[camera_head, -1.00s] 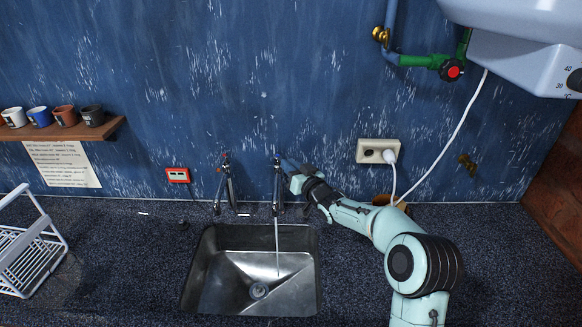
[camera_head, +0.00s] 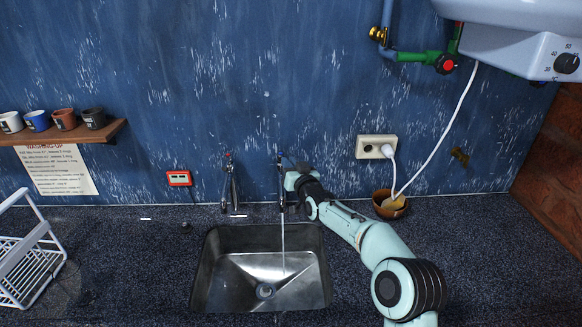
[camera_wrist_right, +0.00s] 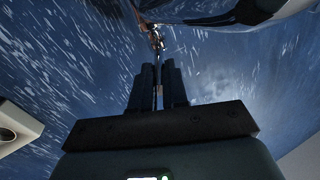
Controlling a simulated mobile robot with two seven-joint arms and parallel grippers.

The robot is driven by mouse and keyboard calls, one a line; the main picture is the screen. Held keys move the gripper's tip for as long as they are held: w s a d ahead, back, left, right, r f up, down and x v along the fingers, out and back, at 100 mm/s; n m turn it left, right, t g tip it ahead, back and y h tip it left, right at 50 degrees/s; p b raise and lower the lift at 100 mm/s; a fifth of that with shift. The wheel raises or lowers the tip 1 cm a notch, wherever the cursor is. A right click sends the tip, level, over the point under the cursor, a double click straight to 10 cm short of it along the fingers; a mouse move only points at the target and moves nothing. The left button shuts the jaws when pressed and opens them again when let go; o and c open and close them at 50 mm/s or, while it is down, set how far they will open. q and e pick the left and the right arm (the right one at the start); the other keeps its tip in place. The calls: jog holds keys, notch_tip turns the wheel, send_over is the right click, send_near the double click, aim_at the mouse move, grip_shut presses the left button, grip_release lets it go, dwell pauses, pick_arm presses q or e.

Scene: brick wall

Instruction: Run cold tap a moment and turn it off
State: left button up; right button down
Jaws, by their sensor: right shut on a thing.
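Two metal taps stand behind the sink (camera_head: 205,272). The left tap (camera_head: 233,185) has a red mark at its top. The right tap, the cold one (camera_head: 281,190), has a blue mark at its top, and a thin stream of water (camera_head: 283,240) falls from it into the sink. My right gripper (camera_head: 289,180) is at the upper part of the cold tap, from its right side. In the right wrist view its dark fingers (camera_wrist_right: 158,88) are closed around a thin part of the tap, mostly hidden between them. My left gripper is out of view.
A brown bowl (camera_head: 390,212) stands behind my right arm, below a wall socket (camera_head: 376,147) with a hanging white cable. A white dish rack (camera_head: 35,262) is at the left. A shelf (camera_head: 75,132) holds several mugs. A water heater (camera_head: 520,45) hangs at upper right.

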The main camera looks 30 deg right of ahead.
jog(key=shift+r, duration=0.15)
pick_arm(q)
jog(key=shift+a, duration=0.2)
pick_arm(e)
jog(key=c, duration=1.1)
grip_release()
jog(key=shift+c, duration=0.2)
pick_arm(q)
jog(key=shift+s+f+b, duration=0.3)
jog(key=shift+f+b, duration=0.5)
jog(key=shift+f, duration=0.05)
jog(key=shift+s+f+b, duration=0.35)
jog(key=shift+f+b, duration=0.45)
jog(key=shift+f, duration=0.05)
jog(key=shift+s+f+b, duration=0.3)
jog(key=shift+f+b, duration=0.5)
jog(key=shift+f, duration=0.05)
pick_arm(e)
jog(key=s+a, duration=0.2)
jog(key=s, duration=1.1)
jog(key=shift+a, duration=0.25)
